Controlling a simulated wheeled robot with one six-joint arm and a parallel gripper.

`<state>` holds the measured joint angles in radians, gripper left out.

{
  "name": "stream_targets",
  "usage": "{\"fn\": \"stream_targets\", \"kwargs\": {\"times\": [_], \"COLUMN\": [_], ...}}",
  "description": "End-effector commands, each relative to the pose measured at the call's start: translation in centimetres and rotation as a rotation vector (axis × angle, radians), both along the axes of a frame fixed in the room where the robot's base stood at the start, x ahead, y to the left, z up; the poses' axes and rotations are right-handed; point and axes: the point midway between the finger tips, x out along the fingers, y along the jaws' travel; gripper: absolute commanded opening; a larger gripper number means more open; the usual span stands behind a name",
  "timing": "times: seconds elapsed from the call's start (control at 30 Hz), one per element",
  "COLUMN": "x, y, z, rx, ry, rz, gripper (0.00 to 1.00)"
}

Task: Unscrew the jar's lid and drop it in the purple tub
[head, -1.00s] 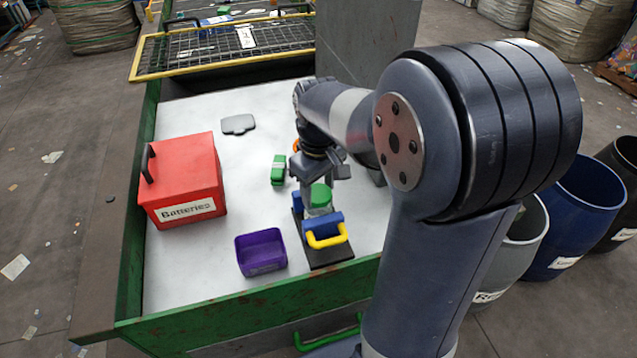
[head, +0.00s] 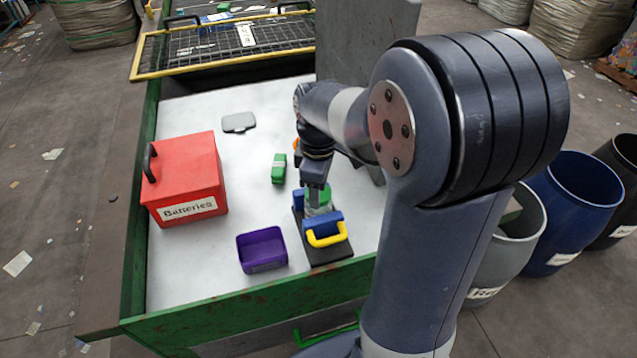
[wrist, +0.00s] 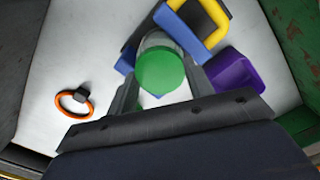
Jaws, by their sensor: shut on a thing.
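The jar (head: 311,210) stands upright between the blue jaws of a clamp (head: 322,229) with a yellow handle and black base. Its green lid (wrist: 161,70) is on top of it, seen from above in the wrist view. My gripper (head: 318,188) points down over the jar, its fingers on either side of the lid and shut on it. The fingers partly hide the lid in the head view. The purple tub (head: 262,252) is empty, just left of the clamp; it also shows in the wrist view (wrist: 236,75).
A red Batteries box (head: 185,180) stands at the left of the white table. A green block (head: 279,168) and a grey flat piece (head: 238,122) lie farther back. An orange ring (wrist: 75,102) lies near the gripper. The table's green rim (head: 240,307) runs along the front.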

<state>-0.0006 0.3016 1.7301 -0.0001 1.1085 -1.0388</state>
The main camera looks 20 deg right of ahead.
Motion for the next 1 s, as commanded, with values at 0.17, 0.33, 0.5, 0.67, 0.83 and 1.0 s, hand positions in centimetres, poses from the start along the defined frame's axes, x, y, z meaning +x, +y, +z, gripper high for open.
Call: {"fn": "stream_targets", "kwargs": {"times": [0.17,0.33,0.5,0.67,0.83,1.0], "x": [-0.29,-0.29,-0.27,-0.16,-0.1,-0.07], "y": [0.01,0.01,0.01,0.01,0.01,0.0], "z": [-0.45,-0.45,-0.43,-0.26,-0.15,0.07], "rx": [0.0,0.0,0.001,0.0,0.0,0.0], "ry": [0.013,0.013,0.011,0.007,0.004,0.002], "rz": [0.03,0.03,0.054,0.053,0.053,0.053], "gripper": [0.29,0.29,0.57,0.7,0.75,0.75]}}
